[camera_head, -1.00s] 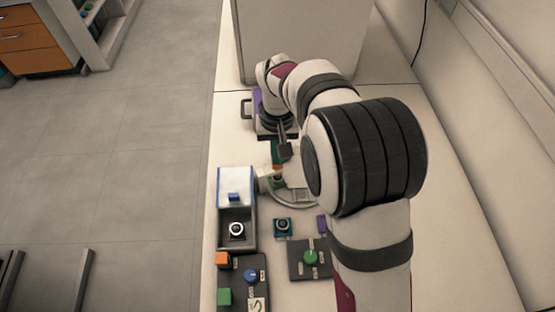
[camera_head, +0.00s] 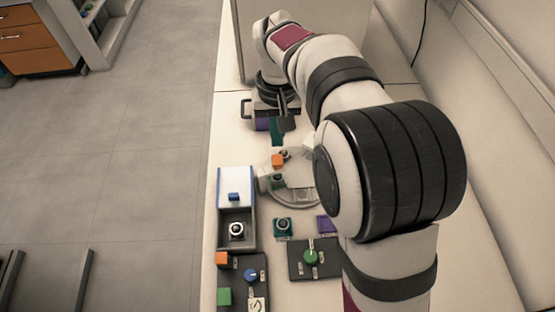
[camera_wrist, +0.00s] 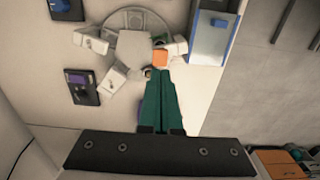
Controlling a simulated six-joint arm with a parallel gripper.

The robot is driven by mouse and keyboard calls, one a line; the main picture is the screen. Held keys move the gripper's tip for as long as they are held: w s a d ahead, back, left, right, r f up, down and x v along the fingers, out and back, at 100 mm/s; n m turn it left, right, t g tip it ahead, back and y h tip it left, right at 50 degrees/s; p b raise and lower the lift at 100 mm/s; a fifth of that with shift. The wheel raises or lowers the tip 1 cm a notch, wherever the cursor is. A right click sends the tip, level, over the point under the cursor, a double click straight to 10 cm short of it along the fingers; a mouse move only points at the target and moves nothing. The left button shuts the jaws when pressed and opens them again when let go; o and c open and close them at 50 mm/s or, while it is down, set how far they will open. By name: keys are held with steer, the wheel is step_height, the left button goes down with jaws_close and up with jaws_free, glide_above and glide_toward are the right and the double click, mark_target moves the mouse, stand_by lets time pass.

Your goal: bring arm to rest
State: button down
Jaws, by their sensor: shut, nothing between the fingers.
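My gripper (camera_head: 277,136) is in the air over the upper part of the bench, beyond the round microscope stage. Its green fingers are together with nothing between them. My arm covers the right part of the bench in the head view.
A white tray box with a blue block (camera_head: 234,197) stands left of the stage. Control panels with a green knob (camera_head: 310,257) and a blue knob (camera_head: 250,274) lie nearer. A tall light cabinet (camera_head: 300,30) stands at the back.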

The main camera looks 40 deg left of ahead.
stand_by(0.3)
steer(key=s+d+r+m, duration=0.1)
steer(key=d+r+m, duration=0.15)
steer(key=d, duration=0.65)
steer(key=s+d+r+m+y, duration=0.15)
steer(key=d+m, duration=0.25)
steer(key=d, duration=0.5)
steer(key=s+d+r+m, duration=0.2)
steer(key=d+r+m, duration=0.1)
steer(key=d, duration=0.6)
steer(key=s+d+f+m, duration=0.3)
steer(key=s+d+m, duration=0.2)
steer(key=s, duration=0.4)
steer(key=shift+s+d+f, duration=0.3)
steer(key=shift+s+d, duration=0.05)
steer(key=shift+d, duration=0.35)
